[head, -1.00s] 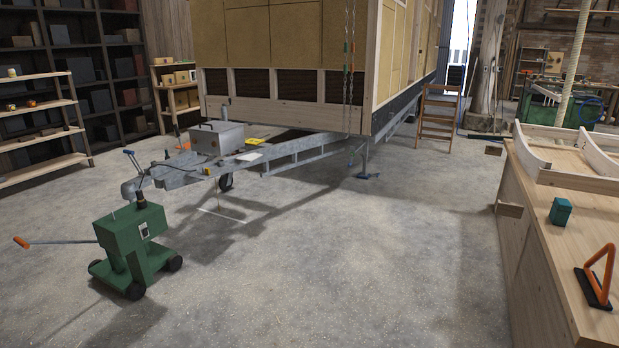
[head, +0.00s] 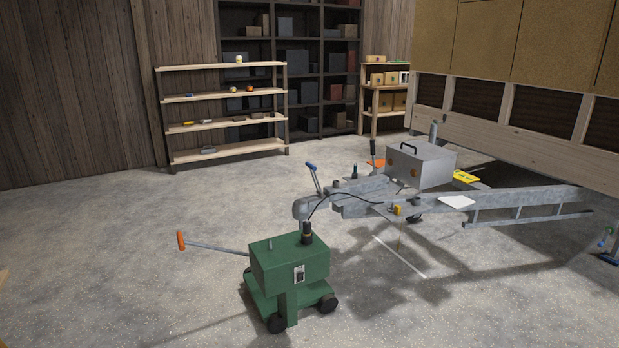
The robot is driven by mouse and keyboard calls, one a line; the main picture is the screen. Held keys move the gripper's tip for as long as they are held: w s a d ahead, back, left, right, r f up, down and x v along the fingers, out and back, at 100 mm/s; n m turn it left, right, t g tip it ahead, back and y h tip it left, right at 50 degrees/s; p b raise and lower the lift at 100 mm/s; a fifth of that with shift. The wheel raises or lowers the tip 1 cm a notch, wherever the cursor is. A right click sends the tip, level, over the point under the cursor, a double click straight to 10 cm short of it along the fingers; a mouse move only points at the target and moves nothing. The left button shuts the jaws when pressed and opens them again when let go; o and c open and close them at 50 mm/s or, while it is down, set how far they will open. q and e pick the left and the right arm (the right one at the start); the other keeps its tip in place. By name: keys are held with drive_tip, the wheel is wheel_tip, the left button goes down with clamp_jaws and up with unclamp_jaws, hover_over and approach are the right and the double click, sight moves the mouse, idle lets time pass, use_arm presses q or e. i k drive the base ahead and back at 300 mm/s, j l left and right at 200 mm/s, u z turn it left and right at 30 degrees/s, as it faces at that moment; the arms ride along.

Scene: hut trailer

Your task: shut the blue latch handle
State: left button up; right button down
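A small lever with a blue grip (head: 310,166) stands up, tilted, from the coupling head (head: 303,208) at the front of the grey trailer drawbar (head: 380,195). The lever is raised, not lying flat along the coupling. The coupling sits just behind and above a green wheeled mover (head: 290,262). Whether the coupling touches the mover's black-topped post (head: 307,233) is hard to tell. Neither of my grippers shows in the head view.
The mover's long bar with an orange grip (head: 181,241) sticks out to the left. A metal box (head: 420,165) sits on the drawbar. The wooden hut (head: 530,135) stands at right, shelves (head: 220,95) at the back. The floor at left and in front is clear.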

sight(311, 168)
drive_tip(key=i+u, duration=0.1)
drive_tip(key=i, duration=0.7)
drive_tip(key=i+u, duration=0.1)
drive_tip(key=i, duration=0.7)
drive_tip(key=i+l+u, duration=0.1)
drive_tip(key=i, duration=0.7)
drive_tip(key=i+u, duration=0.2)
drive_tip(key=i, duration=0.2)
drive_tip(key=i+l+u, duration=0.25)
drive_tip(key=i, duration=0.2)
